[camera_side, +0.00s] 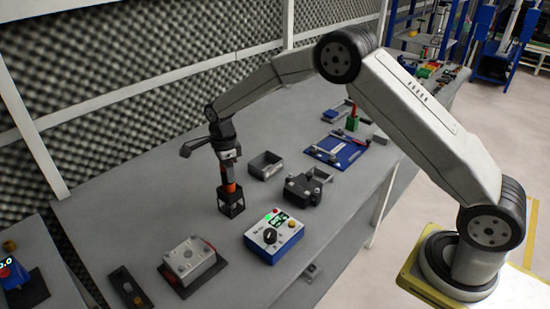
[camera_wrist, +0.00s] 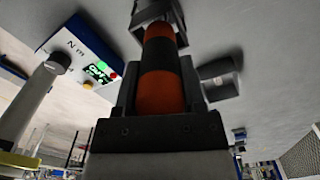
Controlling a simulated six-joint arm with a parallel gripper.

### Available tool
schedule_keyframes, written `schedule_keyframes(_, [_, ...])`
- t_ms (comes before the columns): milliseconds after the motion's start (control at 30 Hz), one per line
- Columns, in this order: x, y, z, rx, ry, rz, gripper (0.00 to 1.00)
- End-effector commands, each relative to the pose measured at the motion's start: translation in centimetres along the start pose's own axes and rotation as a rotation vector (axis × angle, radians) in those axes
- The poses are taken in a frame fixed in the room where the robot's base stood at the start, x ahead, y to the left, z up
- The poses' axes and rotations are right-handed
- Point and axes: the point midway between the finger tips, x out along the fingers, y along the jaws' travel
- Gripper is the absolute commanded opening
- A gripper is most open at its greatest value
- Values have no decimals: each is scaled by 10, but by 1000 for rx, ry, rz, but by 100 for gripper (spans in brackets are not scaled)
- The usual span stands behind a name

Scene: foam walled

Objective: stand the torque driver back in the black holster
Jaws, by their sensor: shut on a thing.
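The torque driver, with orange and black bands, is upright below my gripper (camera_side: 229,166) in the side view, where its orange part (camera_side: 231,187) shows. The black holster (camera_side: 231,205), an open-sided frame, stands on the bench directly under it. The driver's lower end is at or inside the holster's top; I cannot tell how deep. In the wrist view my gripper (camera_wrist: 160,95) is shut around the driver (camera_wrist: 158,55), which points away toward the dark holster (camera_wrist: 152,10) at the top. The driver's upper end is hidden by the gripper.
A blue and white torque tester (camera_side: 273,236) stands front right of the holster. A grey open box (camera_side: 265,165) and a dark clamp block (camera_side: 306,187) are to the right. A grey block on a dark plate (camera_side: 190,262) is at front left. Bench left of the holster is clear.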

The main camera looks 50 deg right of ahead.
Motion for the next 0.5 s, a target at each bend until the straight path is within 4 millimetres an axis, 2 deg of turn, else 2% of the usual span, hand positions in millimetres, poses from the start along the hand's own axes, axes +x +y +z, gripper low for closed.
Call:
schedule_keyframes(367, [6,-1,0,0,-1,-2,0])
schedule_keyframes(400, [6,-1,0,0,-1,-3,58])
schedule_keyframes(467, [6,-1,0,0,-1,-3,78])
schedule_keyframes(500, [6,0,0,0,-1,-2,90])
